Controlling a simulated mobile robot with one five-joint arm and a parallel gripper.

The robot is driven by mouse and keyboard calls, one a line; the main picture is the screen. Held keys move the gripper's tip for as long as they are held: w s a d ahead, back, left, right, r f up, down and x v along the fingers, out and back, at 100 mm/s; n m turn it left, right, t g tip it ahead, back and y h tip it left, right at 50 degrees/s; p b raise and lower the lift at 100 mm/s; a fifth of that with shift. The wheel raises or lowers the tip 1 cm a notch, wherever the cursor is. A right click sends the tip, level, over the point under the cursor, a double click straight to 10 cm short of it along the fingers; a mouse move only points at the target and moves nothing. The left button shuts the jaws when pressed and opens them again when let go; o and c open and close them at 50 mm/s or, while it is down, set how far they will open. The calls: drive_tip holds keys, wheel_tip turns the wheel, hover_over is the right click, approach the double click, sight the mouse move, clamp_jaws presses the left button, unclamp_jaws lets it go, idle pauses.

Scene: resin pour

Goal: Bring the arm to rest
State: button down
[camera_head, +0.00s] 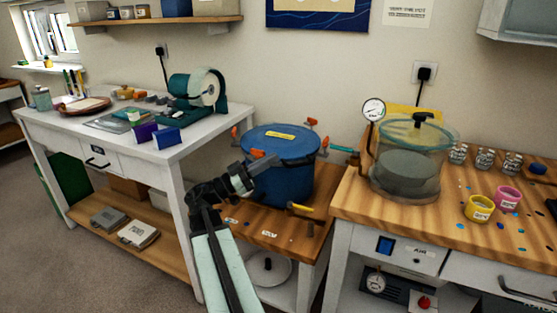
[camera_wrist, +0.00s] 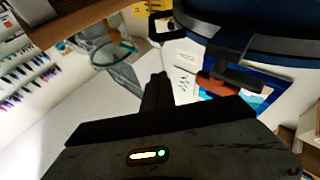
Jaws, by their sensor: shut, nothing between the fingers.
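My arm (camera_head: 228,262) reaches up from the bottom of the head view. My gripper (camera_head: 262,166) is in front of the left side of the blue lidded pot (camera_head: 292,178); whether it touches the pot cannot be told. In the wrist view the fingers of my gripper (camera_wrist: 157,80) are together, with nothing held between them. The dark blue curved body at the wrist view's top right (camera_wrist: 270,45) looks like the pot.
The pot, with orange-handled clamps, stands on a low wooden stand (camera_head: 285,232). At right, a wooden-topped bench (camera_head: 460,235) bears a clear chamber (camera_head: 408,165), a pink cup (camera_head: 508,198) and a yellow cup (camera_head: 479,208). A white bench (camera_head: 85,125) at left bears a green machine (camera_head: 196,95).

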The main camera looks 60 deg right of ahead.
drive_tip(key=b+v, duration=0.1)
drive_tip(key=v, duration=0.5)
drive_tip(key=shift+w+b, duration=0.25)
drive_tip(key=shift+b, duration=0.05)
